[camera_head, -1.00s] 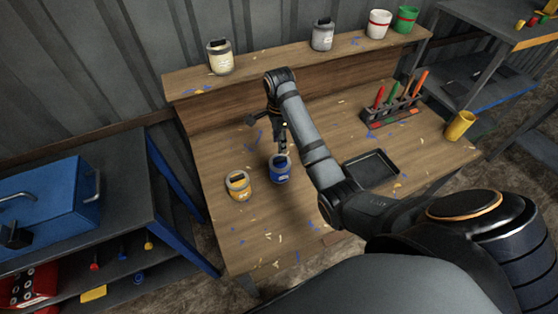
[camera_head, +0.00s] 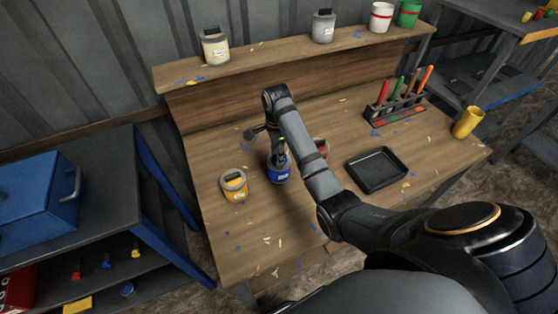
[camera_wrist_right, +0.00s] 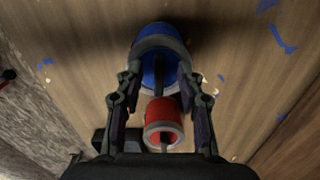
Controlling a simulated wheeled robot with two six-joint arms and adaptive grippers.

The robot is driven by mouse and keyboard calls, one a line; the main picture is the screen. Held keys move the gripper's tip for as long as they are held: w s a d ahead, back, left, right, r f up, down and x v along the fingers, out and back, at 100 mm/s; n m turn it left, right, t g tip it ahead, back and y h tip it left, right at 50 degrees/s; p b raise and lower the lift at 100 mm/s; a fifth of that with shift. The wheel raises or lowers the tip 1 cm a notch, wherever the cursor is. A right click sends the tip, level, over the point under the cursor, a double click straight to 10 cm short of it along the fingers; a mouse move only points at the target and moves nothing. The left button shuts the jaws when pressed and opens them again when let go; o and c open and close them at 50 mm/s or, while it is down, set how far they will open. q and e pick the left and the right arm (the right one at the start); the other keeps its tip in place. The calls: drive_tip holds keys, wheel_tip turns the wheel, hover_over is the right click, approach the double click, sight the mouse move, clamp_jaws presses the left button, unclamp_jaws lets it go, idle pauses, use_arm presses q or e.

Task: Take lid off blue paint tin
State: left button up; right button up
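The blue paint tin (camera_head: 281,176) stands upright on the workbench, with my right gripper (camera_head: 279,157) pointing down at its top. In the right wrist view, the blue tin (camera_wrist_right: 158,32) shows a grey rim and a dark bar-like handle across its lid (camera_wrist_right: 160,75). The two fingers of my right gripper (camera_wrist_right: 160,82) are spread to either side of that handle, with gaps visible between. Whether the fingertips touch the lid is unclear. My left gripper is not in view.
A yellow tin (camera_head: 234,187) stands left of the blue one. A red tin (camera_head: 321,147) stands close by, partly behind my arm. A black tray (camera_head: 377,170), a tool rack (camera_head: 393,108) and a yellow cup (camera_head: 467,122) are to the right. More tins line the back shelf (camera_head: 265,58).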

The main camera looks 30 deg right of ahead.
clamp_jaws()
drive_tip(key=shift+r, duration=0.1)
